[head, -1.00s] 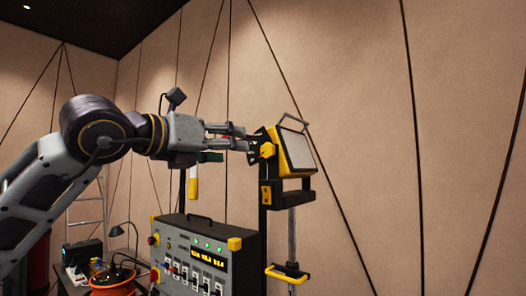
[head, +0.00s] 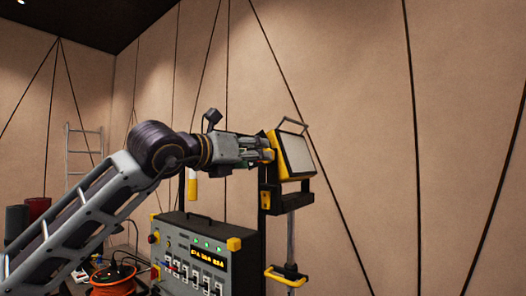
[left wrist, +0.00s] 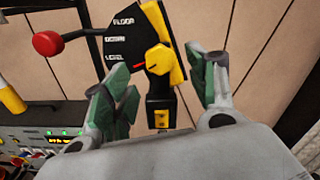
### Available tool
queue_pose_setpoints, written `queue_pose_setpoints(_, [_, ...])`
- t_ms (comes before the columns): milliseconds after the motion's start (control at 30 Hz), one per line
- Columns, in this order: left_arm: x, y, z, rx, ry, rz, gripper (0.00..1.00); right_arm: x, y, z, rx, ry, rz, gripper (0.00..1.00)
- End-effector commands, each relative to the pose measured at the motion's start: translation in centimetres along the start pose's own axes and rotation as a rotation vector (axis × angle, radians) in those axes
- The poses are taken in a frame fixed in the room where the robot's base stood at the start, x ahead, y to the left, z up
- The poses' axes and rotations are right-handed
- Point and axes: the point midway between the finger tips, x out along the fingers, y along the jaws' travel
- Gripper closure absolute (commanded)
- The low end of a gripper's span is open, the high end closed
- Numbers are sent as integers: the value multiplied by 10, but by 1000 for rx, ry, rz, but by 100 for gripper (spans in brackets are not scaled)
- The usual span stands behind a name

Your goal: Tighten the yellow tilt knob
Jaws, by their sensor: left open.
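The yellow tilt knob (left wrist: 158,58) sits on the side of the work lamp (head: 292,154), in front of a black plate (left wrist: 120,38) with white lettering. A small red pointer (left wrist: 139,66) lies at the knob's left. In the left wrist view my left gripper (left wrist: 163,75) is open, its green-padded fingers on either side of the knob, with gaps showing. In the head view the gripper (head: 260,150) is at the lamp's left side and largely hides the knob. My right gripper is not in view.
A red ball-ended lever (left wrist: 48,43) sticks out left of the plate. A control box (head: 205,255) with switches and a lit display stands below my arm. The lamp's stand (head: 291,235) has a yellow clamp handle (head: 287,274). The right side is clear to the wall.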

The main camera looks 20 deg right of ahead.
Motion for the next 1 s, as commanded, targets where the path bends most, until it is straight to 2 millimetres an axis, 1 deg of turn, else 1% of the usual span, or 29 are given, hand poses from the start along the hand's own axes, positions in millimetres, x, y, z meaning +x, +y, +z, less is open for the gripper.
queue_pose_setpoints(33, [6,0,2,-1,2,1,42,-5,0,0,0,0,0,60])
queue_pose_setpoints(300, [34,0,2,-1,2,1,42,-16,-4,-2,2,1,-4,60])
queue_pose_setpoints(500, [48,0,1,-1,1,2,42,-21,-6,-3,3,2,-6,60])
queue_pose_setpoints(700, [52,0,0,0,0,1,42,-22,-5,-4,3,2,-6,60])
queue_pose_setpoints(933, [52,0,0,0,0,1,42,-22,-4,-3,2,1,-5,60])
queue_pose_setpoints(967, [52,1,0,0,0,1,44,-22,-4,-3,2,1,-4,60])
queue_pose_setpoints(1000, [52,1,0,0,0,1,49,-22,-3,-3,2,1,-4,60])
